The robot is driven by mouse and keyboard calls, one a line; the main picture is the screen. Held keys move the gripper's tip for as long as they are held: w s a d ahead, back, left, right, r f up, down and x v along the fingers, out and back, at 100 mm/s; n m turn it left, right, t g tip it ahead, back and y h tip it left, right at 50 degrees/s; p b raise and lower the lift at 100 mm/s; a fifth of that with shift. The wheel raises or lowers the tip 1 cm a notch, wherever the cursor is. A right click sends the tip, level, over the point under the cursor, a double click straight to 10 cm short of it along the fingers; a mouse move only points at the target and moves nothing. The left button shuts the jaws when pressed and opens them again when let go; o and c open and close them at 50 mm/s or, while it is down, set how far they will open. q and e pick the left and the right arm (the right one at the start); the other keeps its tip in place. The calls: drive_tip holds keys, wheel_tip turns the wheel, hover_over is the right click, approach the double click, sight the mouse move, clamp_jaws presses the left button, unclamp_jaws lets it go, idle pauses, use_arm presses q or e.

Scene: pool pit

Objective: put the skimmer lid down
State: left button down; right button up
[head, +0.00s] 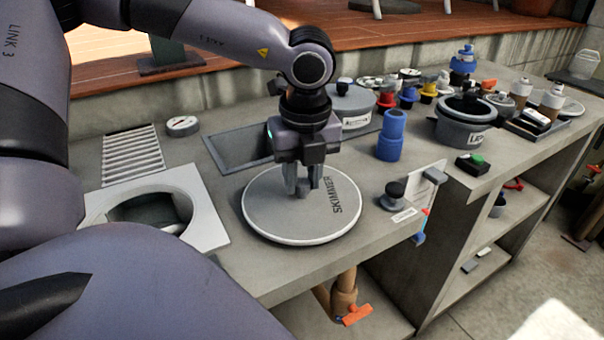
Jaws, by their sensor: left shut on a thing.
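The skimmer lid (275,208) is a round grey disc with a pale rim and the word SKIMMER on it. It lies flat at, or just above, the grey counter, right of the square skimmer opening. My left gripper (309,188) points down over the lid's middle and is shut on its small knob. I cannot tell whether the lid's underside touches the counter. The skimmer opening (209,215) is a pale square frame with a round uncovered hole, partly hidden by my arm. My right gripper is not in view.
A rectangular recess (226,150) lies behind the lid. A slotted grate (131,152) and a round gauge (183,125) sit at the back left. A blue cylinder (391,135), a black knob (394,194) and lidded pots (467,121) stand to the right. The counter's front edge is close.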

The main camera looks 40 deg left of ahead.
sight(305, 203)
use_arm(q)
drive_tip(key=shift+f, duration=0.2)
drive_tip(key=c, duration=0.8)
unclamp_jaws()
drive_tip(key=shift+r, duration=0.1)
drive_tip(key=shift+r, duration=0.4)
drive_tip(key=r, duration=0.3)
drive_tip(key=d+r, duration=0.1)
drive_tip(key=r, duration=0.7)
drive_tip(key=shift+s+d+r+p, duration=0.15)
drive_tip(key=shift+s+r+p, duration=0.05)
drive_tip(key=shift+s+p, duration=0.15)
